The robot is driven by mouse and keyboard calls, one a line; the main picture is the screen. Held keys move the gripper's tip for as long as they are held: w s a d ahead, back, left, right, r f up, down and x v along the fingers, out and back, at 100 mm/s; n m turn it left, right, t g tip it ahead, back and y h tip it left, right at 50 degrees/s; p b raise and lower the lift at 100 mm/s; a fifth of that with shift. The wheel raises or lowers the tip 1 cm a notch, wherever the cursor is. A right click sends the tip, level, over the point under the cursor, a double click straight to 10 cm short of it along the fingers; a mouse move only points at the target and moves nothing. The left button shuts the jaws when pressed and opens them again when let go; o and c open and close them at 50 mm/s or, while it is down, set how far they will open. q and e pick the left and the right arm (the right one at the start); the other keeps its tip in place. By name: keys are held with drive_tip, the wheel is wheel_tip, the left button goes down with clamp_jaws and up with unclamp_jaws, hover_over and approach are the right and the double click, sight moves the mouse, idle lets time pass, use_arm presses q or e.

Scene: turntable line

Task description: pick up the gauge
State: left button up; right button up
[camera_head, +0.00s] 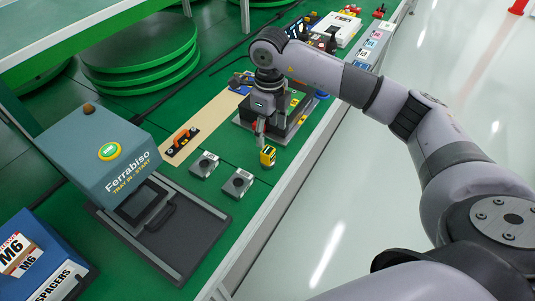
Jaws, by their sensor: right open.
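My right gripper (262,136) points down over the green bench, its fingers just beside a small yellow and black boxy thing (267,156) that may be the gauge. The fingers are open, and I cannot tell whether they touch it. An orange and black piece with an arched top (182,139) lies on a beige strip (206,121) left of the gripper; I cannot tell whether this is the gauge instead. My left gripper is not in view.
Two grey blocks with round dark tops (204,165) sit left of the yellow thing. A dark flat base (297,126) is partly behind my gripper. A blue-grey Ferrabiso box (85,150) with a green button stands at left, beside a dark tray (195,240).

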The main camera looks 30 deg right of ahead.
sight(268, 150)
wheel_tip(268, 150, down, 6)
drive_tip(key=shift+p, duration=0.35)
drive_tip(key=f+p, duration=0.1)
drive_tip(key=f, duration=0.4)
drive_tip(key=shift+w+f, duration=0.1)
drive_tip(key=shift+w, duration=0.1)
drive_tip(key=shift+c, duration=0.6)
clamp_jaws()
